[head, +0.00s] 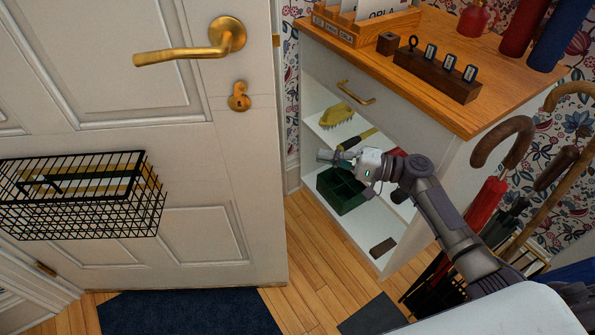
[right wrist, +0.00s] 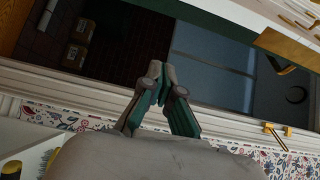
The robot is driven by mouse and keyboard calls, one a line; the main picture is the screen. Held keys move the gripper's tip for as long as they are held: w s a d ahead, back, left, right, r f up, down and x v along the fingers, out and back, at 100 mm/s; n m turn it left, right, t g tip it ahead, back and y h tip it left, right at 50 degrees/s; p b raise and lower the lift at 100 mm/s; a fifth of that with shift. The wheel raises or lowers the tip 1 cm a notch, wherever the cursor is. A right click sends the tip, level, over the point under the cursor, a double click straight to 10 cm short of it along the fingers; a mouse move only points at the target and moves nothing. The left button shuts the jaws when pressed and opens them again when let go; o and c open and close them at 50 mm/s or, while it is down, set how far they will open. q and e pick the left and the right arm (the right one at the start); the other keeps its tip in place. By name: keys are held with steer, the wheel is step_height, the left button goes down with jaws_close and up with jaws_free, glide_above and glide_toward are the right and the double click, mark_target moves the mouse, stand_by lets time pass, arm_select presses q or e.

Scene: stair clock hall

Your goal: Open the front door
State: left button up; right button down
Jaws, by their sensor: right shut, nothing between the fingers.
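The white panelled front door (head: 120,110) fills the left of the head view. It has a brass lever handle (head: 190,50), which lies level, and a brass keyhole plate (head: 239,97) below. My right gripper (head: 322,156) is to the right of the door's edge, below the handle, in front of the cabinet's open shelves. It touches neither handle nor door that I can see. In the right wrist view its fingertips (right wrist: 155,70) are together and empty, over a dark area bordered by a white strip. I cannot tell how far the door stands open. My left gripper is out of view.
A black wire basket (head: 80,200) is fixed on the door. A wood-topped cabinet (head: 440,95) stands close right, with a green caddy (head: 338,190) and yellow brush (head: 337,114) on its shelves. Umbrellas and canes crowd the right. A blue mat (head: 190,312) lies below the door.

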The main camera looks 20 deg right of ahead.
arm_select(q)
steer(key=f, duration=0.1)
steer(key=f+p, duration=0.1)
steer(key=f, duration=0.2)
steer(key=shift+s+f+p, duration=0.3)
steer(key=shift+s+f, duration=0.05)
arm_select(e)
steer(key=w+a, duration=0.1)
steer(key=a, duration=0.8)
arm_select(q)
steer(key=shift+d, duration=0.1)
arm_select(e)
steer(key=shift+w+a, duration=0.1)
